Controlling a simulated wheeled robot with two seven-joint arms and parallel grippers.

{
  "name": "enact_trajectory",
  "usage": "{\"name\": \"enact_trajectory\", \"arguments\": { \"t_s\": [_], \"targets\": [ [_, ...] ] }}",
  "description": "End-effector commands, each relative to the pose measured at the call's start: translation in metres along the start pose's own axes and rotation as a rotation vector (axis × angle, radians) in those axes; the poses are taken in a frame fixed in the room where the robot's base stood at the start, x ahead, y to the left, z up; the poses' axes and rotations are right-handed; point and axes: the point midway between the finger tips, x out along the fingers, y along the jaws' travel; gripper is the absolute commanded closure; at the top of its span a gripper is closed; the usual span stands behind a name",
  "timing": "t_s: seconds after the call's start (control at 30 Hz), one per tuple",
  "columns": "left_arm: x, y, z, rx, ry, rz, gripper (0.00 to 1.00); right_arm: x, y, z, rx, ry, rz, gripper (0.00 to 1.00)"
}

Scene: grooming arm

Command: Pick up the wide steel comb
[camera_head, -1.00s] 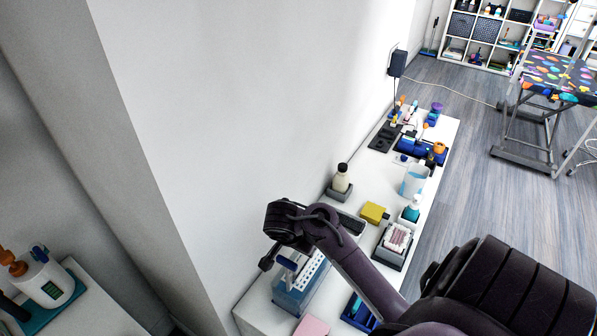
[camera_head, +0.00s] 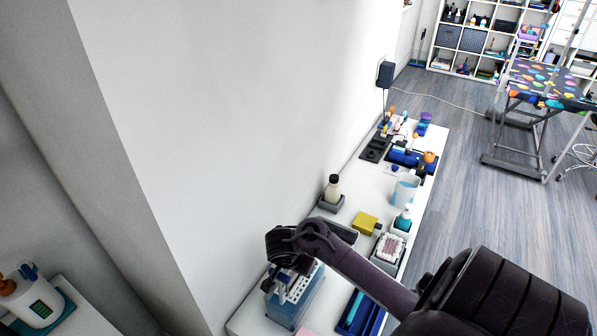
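My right gripper (camera_head: 280,284) comes in from the lower right on its dark arm and points down over the left end of a blue rack (camera_head: 301,308) with a white, holed top (camera_head: 302,284). Its wrist hides part of the rack, and small blue and pale parts show around the fingers. I cannot tell whether the fingers are open or touch anything. I cannot make out the wide steel comb; it may be hidden behind the gripper or too small to see. My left gripper is not in view.
The rack stands on a narrow white counter along the wall. Nearby are a blue tray (camera_head: 376,322), a yellow block (camera_head: 365,222), a bristled brush in a holder (camera_head: 389,249), a cream bottle (camera_head: 333,189) and a clear cup (camera_head: 405,190).

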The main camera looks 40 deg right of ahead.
Motion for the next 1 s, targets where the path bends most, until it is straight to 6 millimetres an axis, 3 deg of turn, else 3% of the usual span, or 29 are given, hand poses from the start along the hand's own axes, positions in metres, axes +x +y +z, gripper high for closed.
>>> {"name": "enact_trajectory", "arguments": {
  "t_s": [0.53,0.83,1.0],
  "targets": [
    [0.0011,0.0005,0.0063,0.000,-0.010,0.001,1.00,0.0039,0.0003,0.0017,-0.001,0.000,0.000,0.61],
    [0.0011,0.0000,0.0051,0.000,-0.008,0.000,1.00,0.0038,0.0003,0.0015,-0.001,0.000,0.000,1.00],
    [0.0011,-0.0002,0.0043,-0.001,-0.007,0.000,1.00,0.0037,0.0002,0.0013,0.000,0.001,0.000,1.00]
  ]
}}
